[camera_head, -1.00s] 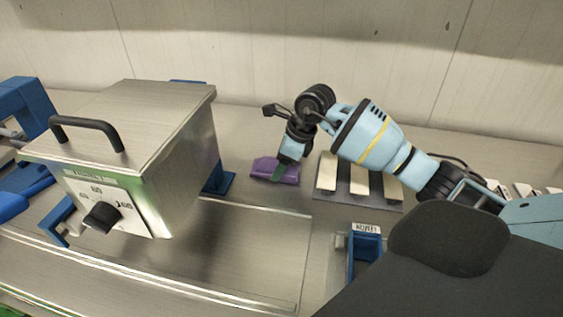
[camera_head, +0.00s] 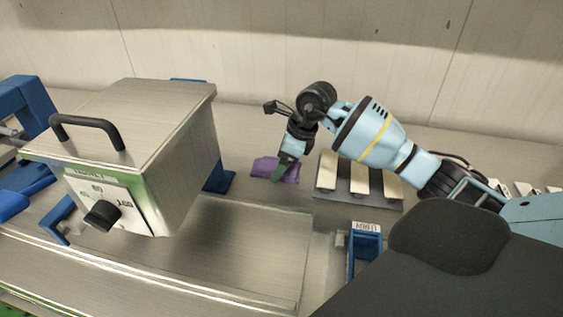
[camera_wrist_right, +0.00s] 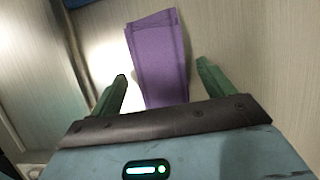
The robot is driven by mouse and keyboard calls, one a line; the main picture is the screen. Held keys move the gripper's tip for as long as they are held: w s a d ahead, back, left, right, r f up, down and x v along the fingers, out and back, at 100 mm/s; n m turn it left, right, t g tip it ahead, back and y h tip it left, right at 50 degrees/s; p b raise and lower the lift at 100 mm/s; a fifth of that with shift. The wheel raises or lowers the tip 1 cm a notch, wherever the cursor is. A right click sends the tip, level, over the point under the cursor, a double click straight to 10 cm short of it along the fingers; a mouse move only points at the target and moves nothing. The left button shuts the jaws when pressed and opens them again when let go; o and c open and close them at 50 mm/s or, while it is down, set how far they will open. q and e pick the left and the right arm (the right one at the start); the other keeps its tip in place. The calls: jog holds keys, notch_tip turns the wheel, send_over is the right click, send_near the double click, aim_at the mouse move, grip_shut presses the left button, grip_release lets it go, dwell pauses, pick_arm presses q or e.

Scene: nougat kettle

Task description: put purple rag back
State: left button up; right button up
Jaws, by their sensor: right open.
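The purple rag (camera_head: 268,168) lies folded on the steel bench, between the kettle box and the slatted rack. My right gripper (camera_head: 279,172) is at the rag in the head view, its fingers pointing down. In the right wrist view the rag (camera_wrist_right: 157,55) runs between the two green fingers of my right gripper (camera_wrist_right: 163,82). The fingers are spread, with a gap on each side of the rag. The near end of the rag is hidden behind the gripper's body. My left gripper is not in view.
The steel kettle box (camera_head: 165,125) with a black handle and knob stands at the left. A dark rack with pale slats (camera_head: 360,185) lies right of the rag. A blue labelled holder (camera_head: 365,245) stands in front of it. Bare steel lies between box and holder.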

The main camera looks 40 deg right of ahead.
jog(key=v, duration=1.1)
jog(key=shift+r, duration=0.2)
